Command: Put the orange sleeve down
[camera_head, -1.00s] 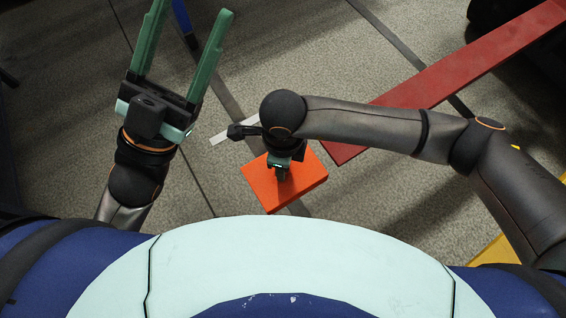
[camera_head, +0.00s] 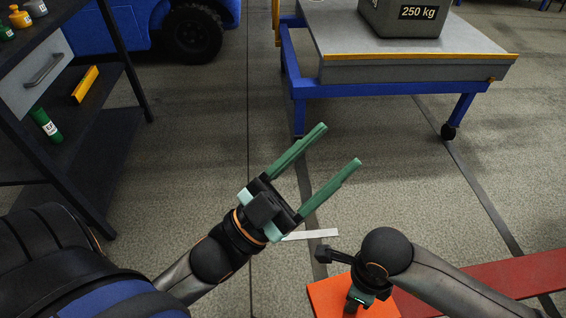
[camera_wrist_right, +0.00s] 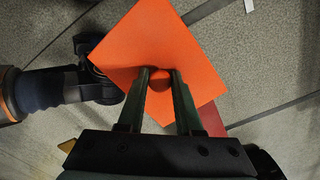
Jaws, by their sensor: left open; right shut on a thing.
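The orange sleeve (camera_head: 326,296) is a flat, square-looking orange block at the bottom of the head view, partly cut off by the edge. In the right wrist view the orange sleeve (camera_wrist_right: 150,32) fills the upper middle, with a round orange knob between the fingers. My right gripper (camera_wrist_right: 160,74) is shut on that knob; it also shows from above in the head view (camera_head: 354,300). I cannot tell whether the sleeve touches the floor. My left gripper (camera_head: 341,143) is open and empty, above bare floor, up and left of the sleeve.
A red beam (camera_head: 500,280) lies right of the sleeve. A blue-framed cart (camera_head: 400,88) with a grey 250 kg weight (camera_head: 402,22) stands at the back. A dark shelf unit (camera_head: 100,100) with a grey drawer stands left. The floor between is clear except a white strip (camera_head: 312,235).

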